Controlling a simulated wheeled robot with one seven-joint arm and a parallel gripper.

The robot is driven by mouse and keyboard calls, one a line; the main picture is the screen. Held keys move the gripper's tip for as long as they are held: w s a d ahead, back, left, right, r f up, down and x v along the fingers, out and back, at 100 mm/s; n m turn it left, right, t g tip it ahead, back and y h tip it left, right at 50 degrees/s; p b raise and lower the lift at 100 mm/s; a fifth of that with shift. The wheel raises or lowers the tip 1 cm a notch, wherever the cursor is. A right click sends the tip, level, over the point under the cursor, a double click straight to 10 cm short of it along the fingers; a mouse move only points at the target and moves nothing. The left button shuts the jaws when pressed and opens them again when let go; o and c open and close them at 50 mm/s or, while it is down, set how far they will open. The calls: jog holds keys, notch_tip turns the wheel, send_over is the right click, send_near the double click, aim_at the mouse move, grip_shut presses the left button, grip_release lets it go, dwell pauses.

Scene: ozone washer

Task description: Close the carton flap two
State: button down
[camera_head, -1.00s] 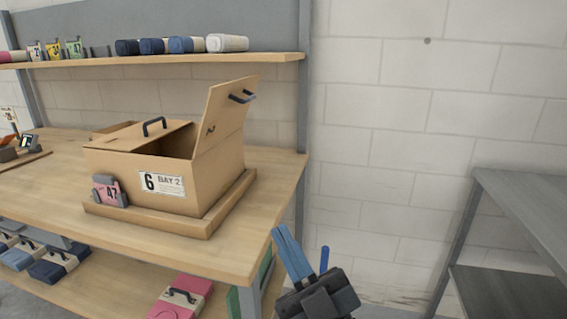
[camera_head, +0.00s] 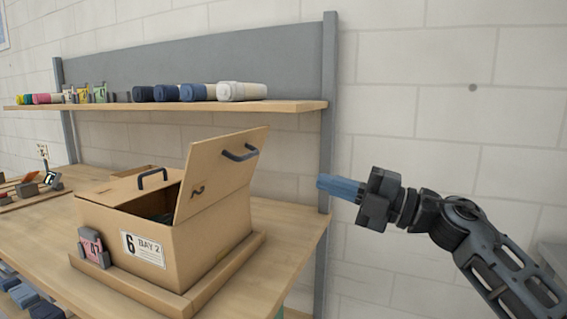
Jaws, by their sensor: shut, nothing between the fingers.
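The cardboard carton (camera_head: 195,243) stands on the wooden bench at centre left, labelled "6 BAY 2". Its left flap (camera_head: 136,188), with a dark handle, lies nearly flat over the top. Its right flap (camera_head: 222,172), also with a dark handle (camera_head: 240,153), stands raised and tilted up to the right. A dark gap shows between the flaps, and little of the inside can be seen. My gripper (camera_head: 322,183) has blue fingers, is shut and empty, and points left. It is to the right of the raised flap, apart from it.
The carton sits in a low wooden tray (camera_head: 240,262) on the bench (camera_head: 40,225). A shelf (camera_head: 290,106) with rolled bundles (camera_head: 200,92) runs above and behind it. A grey upright post (camera_head: 327,130) stands behind my gripper's tips. A pink "47" card (camera_head: 92,248) is at the carton's front.

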aim_at(251, 157)
jog(key=p+x, duration=0.2)
jog(key=x, duration=1.2)
jog(key=shift+w+d, duration=0.1)
jog(key=shift+r, duration=0.1)
